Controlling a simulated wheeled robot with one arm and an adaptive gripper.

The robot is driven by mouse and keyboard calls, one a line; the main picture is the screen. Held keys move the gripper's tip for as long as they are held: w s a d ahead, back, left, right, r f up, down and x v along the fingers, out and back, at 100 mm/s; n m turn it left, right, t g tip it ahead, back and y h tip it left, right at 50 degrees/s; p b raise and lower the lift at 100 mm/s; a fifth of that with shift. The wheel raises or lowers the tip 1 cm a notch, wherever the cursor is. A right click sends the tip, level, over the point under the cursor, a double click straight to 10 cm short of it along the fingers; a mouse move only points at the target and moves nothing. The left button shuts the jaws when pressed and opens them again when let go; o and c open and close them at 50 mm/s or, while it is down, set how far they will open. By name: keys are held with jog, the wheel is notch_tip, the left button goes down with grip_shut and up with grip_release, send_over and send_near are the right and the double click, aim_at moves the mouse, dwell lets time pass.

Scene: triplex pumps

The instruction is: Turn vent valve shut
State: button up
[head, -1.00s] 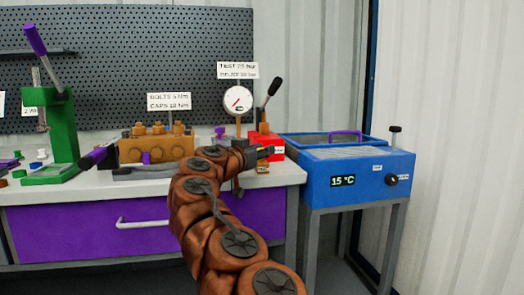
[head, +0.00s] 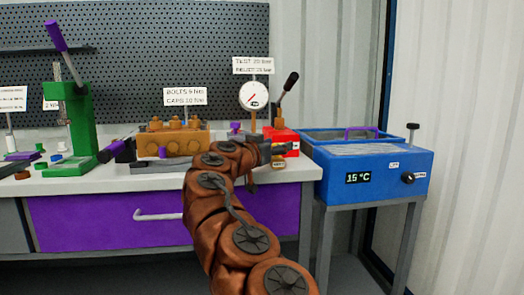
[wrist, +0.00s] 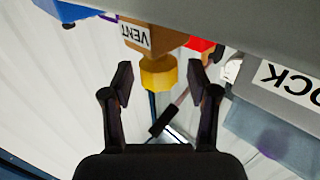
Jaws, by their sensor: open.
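The vent valve shows in the wrist view as a yellow faceted knob (wrist: 158,73) under a tan block (wrist: 150,38) with a VENT label. My gripper (wrist: 161,69) is open, with one dark finger on each side of the knob and visible gaps between. Nothing is held. In the head view my gripper (head: 280,150) is at the bench's right front corner, just in front of the red pump box (head: 286,139). A small tan labelled part (head: 279,163) shows just below it; the knob itself is hard to make out there.
A pressure gauge (head: 253,96) and a black-handled lever (head: 289,83) stand behind my gripper. A blue bath (head: 378,178) reading 15 °C stands to the right. A brass block (head: 180,141) and a green press (head: 80,125) are to the left. A grey labelled surface (wrist: 270,105) lies right in the wrist view.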

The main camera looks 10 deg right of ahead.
jog(key=v, duration=1.1)
jog(key=shift+s+a, duration=0.25)
jog(key=shift+r, duration=0.1)
